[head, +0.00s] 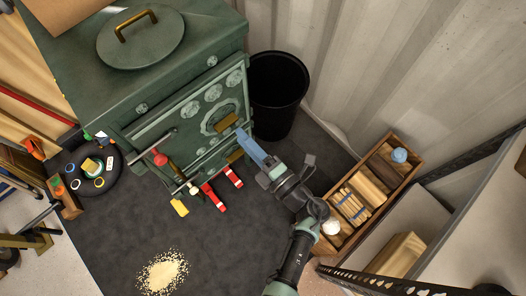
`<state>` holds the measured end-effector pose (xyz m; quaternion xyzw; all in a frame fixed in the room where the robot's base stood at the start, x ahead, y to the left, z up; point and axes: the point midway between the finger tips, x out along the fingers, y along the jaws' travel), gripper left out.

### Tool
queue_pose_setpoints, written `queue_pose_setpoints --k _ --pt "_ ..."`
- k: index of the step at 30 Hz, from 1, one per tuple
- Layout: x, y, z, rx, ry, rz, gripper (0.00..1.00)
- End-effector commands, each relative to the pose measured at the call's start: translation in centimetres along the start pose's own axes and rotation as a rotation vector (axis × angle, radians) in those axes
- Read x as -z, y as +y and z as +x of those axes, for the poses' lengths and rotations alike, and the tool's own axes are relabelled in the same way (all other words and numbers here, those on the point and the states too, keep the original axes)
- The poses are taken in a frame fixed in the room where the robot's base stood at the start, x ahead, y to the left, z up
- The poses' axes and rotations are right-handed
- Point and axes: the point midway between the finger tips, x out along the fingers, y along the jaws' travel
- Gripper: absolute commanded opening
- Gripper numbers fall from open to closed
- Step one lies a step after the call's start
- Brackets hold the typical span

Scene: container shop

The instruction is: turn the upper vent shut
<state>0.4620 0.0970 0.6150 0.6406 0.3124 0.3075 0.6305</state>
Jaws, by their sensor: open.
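A green stove (170,90) stands at the upper middle of the head view, tilted in the picture. The upper vent (226,122) shows as a brass piece amid a round ornament on its front face. A second brass piece (235,156) sits lower on the same face. My gripper (241,134) reaches in from the lower right, its blue fingers close to the upper vent's right end. I cannot tell whether they touch it. The jaws are open, but the gap between the fingers is hard to see. Nothing shows held.
A black bin (277,92) stands right of the stove. A wooden crate (397,184) with wood pieces lies at the right. Red-and-white items (214,197) lie before the stove. A pale granular heap (162,271) is on the dark mat (110,235). A black round tray (72,172) is at the left.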

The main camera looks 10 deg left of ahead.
Motion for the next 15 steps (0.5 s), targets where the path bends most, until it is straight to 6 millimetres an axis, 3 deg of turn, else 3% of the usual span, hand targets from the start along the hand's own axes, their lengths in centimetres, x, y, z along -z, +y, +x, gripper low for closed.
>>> queue_pose_setpoints --k 6,15 --pt "-0.1 0.0 -4.8 0.001 -0.004 0.000 0.42" --pt "0.0 -0.1 -7.6 0.001 0.000 0.001 0.42"
